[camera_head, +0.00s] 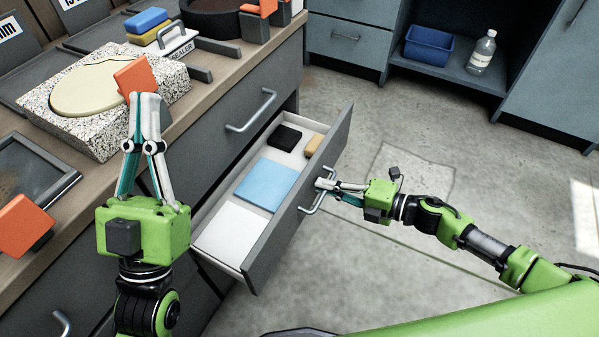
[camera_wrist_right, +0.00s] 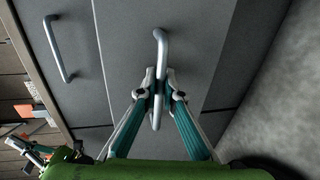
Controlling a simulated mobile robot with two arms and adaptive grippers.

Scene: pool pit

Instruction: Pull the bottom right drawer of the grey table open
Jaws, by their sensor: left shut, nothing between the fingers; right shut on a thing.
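The grey table (camera_head: 215,95) with a wooden top stands on the left in the head view. Its bottom right drawer (camera_head: 262,262) is pulled out, with its contents in sight. My right gripper (camera_head: 322,185) is shut on the drawer's metal handle (camera_head: 313,205). In the right wrist view my right gripper (camera_wrist_right: 157,75) has its fingers around the handle bar (camera_wrist_right: 161,45). My left gripper (camera_head: 148,98) is shut and empty, pointing up in front of the table top. Another handle (camera_head: 252,112) sits on the closed drawer above.
Inside the drawer are a blue sheet (camera_head: 267,185), a white sheet (camera_head: 228,232), a black item (camera_head: 285,138) and a tan block (camera_head: 313,145). A speckled slab (camera_head: 60,127) and orange blocks lie on the table top. Concrete floor (camera_head: 370,280) is clear to the right; cabinets (camera_head: 345,42) stand behind.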

